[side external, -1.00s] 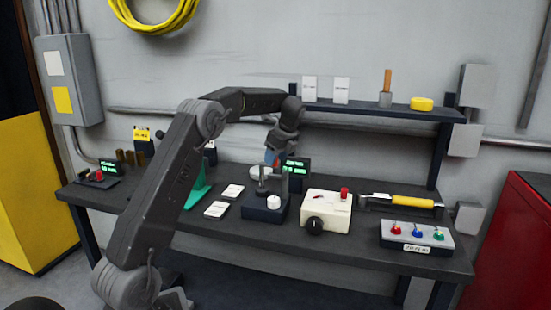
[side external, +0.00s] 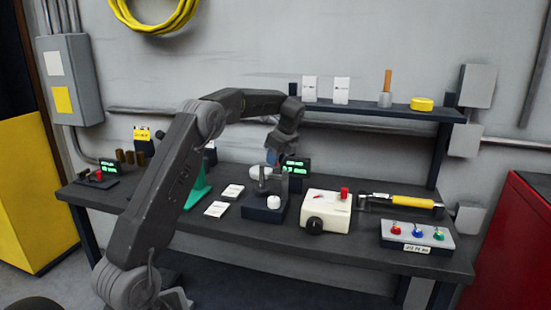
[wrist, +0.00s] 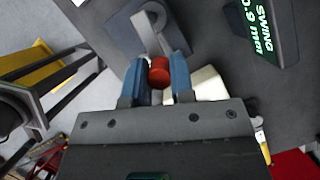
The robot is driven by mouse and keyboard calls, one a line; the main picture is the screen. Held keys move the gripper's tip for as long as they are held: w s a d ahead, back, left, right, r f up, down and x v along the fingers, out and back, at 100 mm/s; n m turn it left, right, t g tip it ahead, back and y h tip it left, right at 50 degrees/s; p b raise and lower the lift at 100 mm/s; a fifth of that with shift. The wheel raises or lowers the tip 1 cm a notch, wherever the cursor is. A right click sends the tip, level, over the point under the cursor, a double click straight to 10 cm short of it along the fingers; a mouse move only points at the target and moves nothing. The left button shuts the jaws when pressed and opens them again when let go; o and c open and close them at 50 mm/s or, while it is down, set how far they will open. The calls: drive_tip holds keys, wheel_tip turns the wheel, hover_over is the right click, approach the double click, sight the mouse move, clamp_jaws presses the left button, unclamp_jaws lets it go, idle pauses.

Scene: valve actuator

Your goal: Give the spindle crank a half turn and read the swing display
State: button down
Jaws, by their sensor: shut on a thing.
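My gripper (wrist: 159,72) has two blue fingers, one on each side of a red knob (wrist: 159,68), and is shut on it. The knob sits at the end of the grey spindle crank (wrist: 148,30), whose dark base (wrist: 118,28) lies below it. The swing display (wrist: 262,32) is a dark box with green text reading SWING and what looks like 0.9 mm. In the side view the display (side external: 296,168) stands just right of my gripper (side external: 271,160), and its text is too small to read. The crank's joint with the knob is mostly hidden there.
A dark block with a white knob (side external: 273,203) stands in front of my gripper. A cream box (side external: 327,222) with a black dial and red button is to its right, then a yellow-handled tool (side external: 411,203) and a button panel (side external: 416,235). White cards (side external: 216,209) lie left.

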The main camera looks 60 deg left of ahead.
drive_tip(key=shift+w, duration=0.1)
drive_tip(key=shift+w+a+n+g+h, duration=0.25)
drive_tip(key=shift+a+n+g, duration=0.15)
drive_tip(key=shift+n, duration=0.75)
drive_tip(key=shift+w+a+n+g+h, duration=0.3)
drive_tip(key=shift+a+n, duration=0.1)
drive_tip(key=shift+n, duration=0.7)
drive_tip(key=shift+w+a+n+g+h, duration=0.3)
drive_tip(key=shift+a+n, duration=0.1)
drive_tip(key=shift+n, duration=0.75)
drive_tip(key=shift+a+n, duration=0.2)
drive_tip(key=shift+n, duration=0.2)
drive_tip(key=c, duration=1)
unclamp_jaws()
drive_tip(key=shift+d+m, duration=0.2)
drive_tip(key=shift+m, duration=0.1)
